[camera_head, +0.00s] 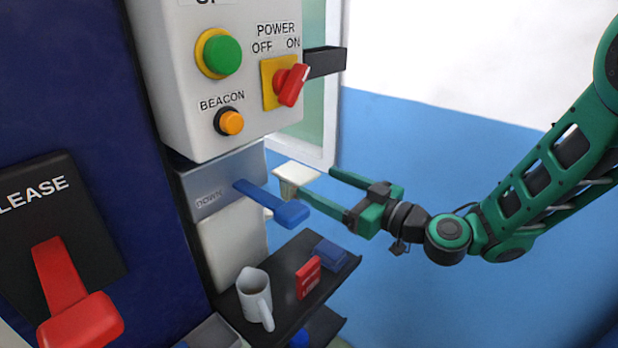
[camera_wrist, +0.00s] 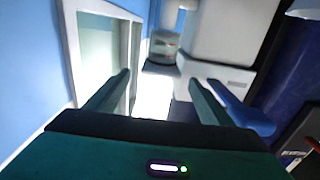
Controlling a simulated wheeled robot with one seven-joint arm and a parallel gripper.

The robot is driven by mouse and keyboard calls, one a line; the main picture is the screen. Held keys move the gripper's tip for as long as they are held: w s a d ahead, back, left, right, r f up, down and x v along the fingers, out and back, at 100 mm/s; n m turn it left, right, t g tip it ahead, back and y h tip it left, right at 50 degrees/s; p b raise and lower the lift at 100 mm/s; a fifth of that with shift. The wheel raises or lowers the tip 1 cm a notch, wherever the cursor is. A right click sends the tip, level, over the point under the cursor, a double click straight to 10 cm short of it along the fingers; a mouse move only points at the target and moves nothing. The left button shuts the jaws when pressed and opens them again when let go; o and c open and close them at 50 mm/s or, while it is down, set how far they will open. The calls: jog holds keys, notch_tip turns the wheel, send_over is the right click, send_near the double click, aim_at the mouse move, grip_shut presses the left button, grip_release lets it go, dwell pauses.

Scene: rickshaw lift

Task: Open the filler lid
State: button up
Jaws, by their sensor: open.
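My gripper (camera_head: 318,183) is open and empty, its two green fingers pointing left toward the grey column. In the wrist view the gripper (camera_wrist: 160,78) shows its fingers spread wide with nothing between them. A small cream-white piece with a flat, wider top (camera_head: 297,174) shows beside the fingertips, partly behind the blue lever; it may be the filler lid, but I cannot tell. I see no contact with it. In the wrist view a grey rounded object (camera_wrist: 165,46) stands beyond the fingertips; I cannot tell what it is.
A blue lever (camera_head: 272,203) marked DOWN sticks out close to the lower finger. The control box (camera_head: 185,100) hangs above. A window frame (camera_head: 330,120) stands behind.

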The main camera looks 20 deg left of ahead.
aim_at(313, 178)
jog(key=shift+x, duration=2.55)
jog(key=shift+w, duration=0.1)
jog(key=c, duration=1.5)
